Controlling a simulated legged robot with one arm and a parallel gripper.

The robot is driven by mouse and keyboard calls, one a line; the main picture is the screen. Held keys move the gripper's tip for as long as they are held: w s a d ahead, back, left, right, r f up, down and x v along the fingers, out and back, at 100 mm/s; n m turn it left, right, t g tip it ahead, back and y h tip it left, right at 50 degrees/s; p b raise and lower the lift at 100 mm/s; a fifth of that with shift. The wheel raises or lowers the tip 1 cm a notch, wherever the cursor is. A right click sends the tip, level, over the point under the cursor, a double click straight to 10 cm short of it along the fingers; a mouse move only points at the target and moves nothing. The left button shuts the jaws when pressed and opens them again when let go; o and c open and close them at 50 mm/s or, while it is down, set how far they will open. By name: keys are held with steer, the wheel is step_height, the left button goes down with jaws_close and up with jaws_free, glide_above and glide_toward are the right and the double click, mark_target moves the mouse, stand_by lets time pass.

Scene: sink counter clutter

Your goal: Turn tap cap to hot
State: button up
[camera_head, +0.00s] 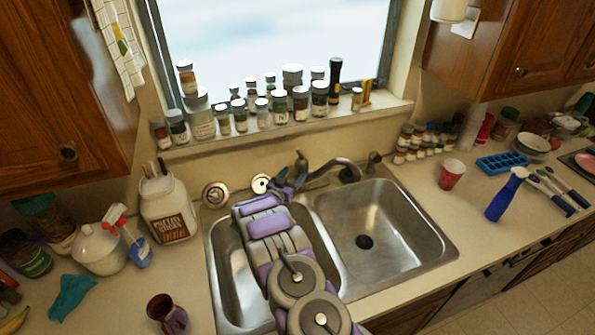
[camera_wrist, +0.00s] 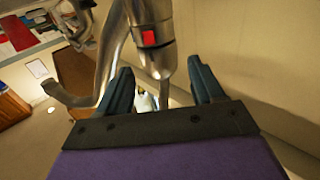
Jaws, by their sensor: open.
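The chrome tap (camera_head: 345,168) stands on the back rim of the double sink. In the wrist view, its cylindrical cap (camera_wrist: 152,54) carries a small red square. A curved chrome spout (camera_wrist: 104,62) runs beside it to the left. My gripper (camera_wrist: 163,78) is open, with one dark finger on each side of the tap's metal, the right finger with a visible gap. I cannot tell whether the left finger touches. In the head view, my gripper (camera_head: 295,183) is at the tap's left end, and my arm partly hides the left basin.
The sink's right basin (camera_head: 376,230) is empty. Several jars and bottles (camera_head: 263,112) line the windowsill behind the tap. A container (camera_head: 168,208) stands left of the sink.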

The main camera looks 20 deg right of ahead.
mark_target(297, 169)
steer(key=shift+x, duration=2)
steer(key=shift+c, duration=0.4)
steer(key=c, duration=0.7)
steer(key=shift+b, duration=0.3)
steer(key=shift+w+a+m+g+h+b, duration=0.1)
steer(key=shift+m+g+h+b, duration=0.3)
steer(key=shift+m+g+h, duration=0.15)
steer(key=o, duration=0.8)
steer(key=v, duration=1.7)
steer(key=shift+a, duration=0.25)
